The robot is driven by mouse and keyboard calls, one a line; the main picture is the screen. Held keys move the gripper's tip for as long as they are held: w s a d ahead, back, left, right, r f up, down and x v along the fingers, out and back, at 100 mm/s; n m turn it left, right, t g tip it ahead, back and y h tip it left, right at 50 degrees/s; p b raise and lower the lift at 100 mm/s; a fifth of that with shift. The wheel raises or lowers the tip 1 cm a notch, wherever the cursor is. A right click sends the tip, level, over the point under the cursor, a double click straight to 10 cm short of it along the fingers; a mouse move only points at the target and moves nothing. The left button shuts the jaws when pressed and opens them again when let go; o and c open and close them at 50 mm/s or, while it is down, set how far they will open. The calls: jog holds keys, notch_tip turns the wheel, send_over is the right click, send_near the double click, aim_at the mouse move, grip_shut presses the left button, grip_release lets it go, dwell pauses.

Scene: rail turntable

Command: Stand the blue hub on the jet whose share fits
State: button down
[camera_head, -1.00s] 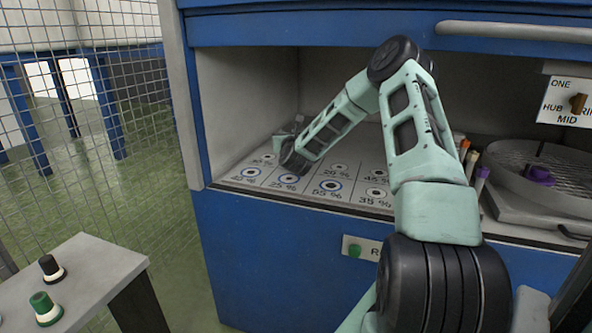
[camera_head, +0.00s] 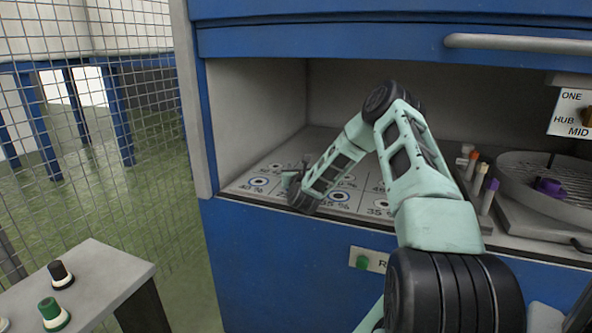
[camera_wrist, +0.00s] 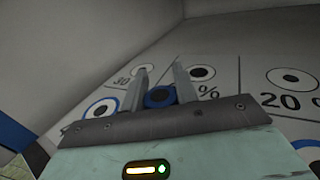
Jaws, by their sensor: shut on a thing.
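My gripper (camera_wrist: 160,72) is shut on the blue hub (camera_wrist: 160,97), a blue ring with a dark centre seen between its two fingers in the wrist view. The jets are dark holes in round white plates with percentage labels on the bay floor. A jet with a blue ring (camera_wrist: 100,108) lies left of the fingers; a jet marked 30 (camera_wrist: 143,70) and a plain jet (camera_wrist: 203,73) lie beyond them. The 20 % jet (camera_wrist: 290,78) is at right. My wrist hides some jets and the hub there.
A round rail turntable (camera_head: 575,172) with a purple part (camera_head: 549,187) stands at the right of the bay, beside several coloured pegs (camera_head: 480,177). A side table (camera_head: 110,275) holds a black-topped part (camera_head: 60,274) and a green-topped part (camera_head: 53,314). Bay walls enclose the jets.

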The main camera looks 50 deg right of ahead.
jog(key=c, duration=1.1)
grip_release()
jog(key=shift+f, duration=0.15)
